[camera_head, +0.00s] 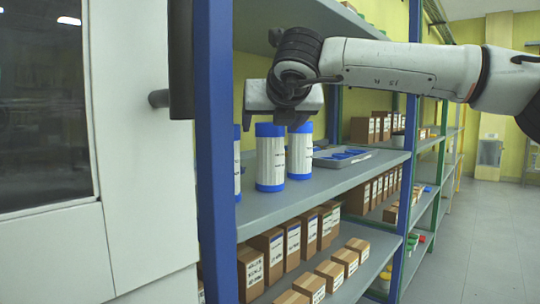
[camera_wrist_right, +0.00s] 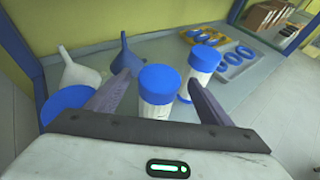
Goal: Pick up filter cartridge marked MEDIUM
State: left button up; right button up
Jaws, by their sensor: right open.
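Three white filter cartridges with blue caps stand upright on the grey shelf: a front one (camera_head: 270,158), one to its right (camera_head: 301,151) and one at the left (camera_head: 237,168), partly hidden by the blue post. Their labels are too small to read. My right gripper (camera_head: 285,112) is open above the cartridges. In the right wrist view my right gripper (camera_wrist_right: 158,82) has its fingers on either side of the middle cartridge (camera_wrist_right: 159,93). Another cartridge (camera_wrist_right: 201,72) stands beyond the right finger. A blue cap (camera_wrist_right: 66,103) shows left of the left finger. My left gripper is not in view.
A grey tray (camera_head: 341,157) with blue rings lies right of the cartridges. Two funnels, white (camera_wrist_right: 79,73) and blue-grey (camera_wrist_right: 123,60), stand behind them. The blue shelf post (camera_head: 218,150) is close at the left. Brown boxes (camera_head: 270,250) fill the lower shelf.

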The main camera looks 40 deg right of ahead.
jog(key=shift+x, duration=0.9)
jog(key=shift+c, duration=0.4)
jog(key=shift+r, duration=0.1)
jog(key=c, duration=1.5)
